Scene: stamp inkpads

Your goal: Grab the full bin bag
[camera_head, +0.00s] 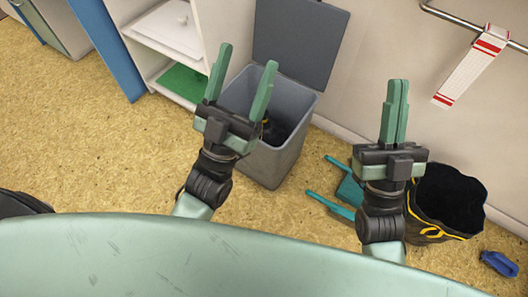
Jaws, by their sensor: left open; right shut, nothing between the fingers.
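A grey bin (285,163) stands on the floor with its dark lid (300,43) tipped open against the wall. Something dark (276,132) shows inside the bin; my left gripper partly covers it, and I cannot tell whether it is a bin bag. My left gripper (246,57) is open and empty, its fingers in front of the bin opening. A black bag-like thing with yellow trim (449,198) sits on the floor at the right, its top dark and wide. My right gripper (395,82) is shut and empty, left of and above that black thing.
A teal dustpan-like thing (349,191) lies by the wall, partly behind my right arm. A blue object (499,264) lies at the lower right. A white shelf (178,28) stands left of the bin.

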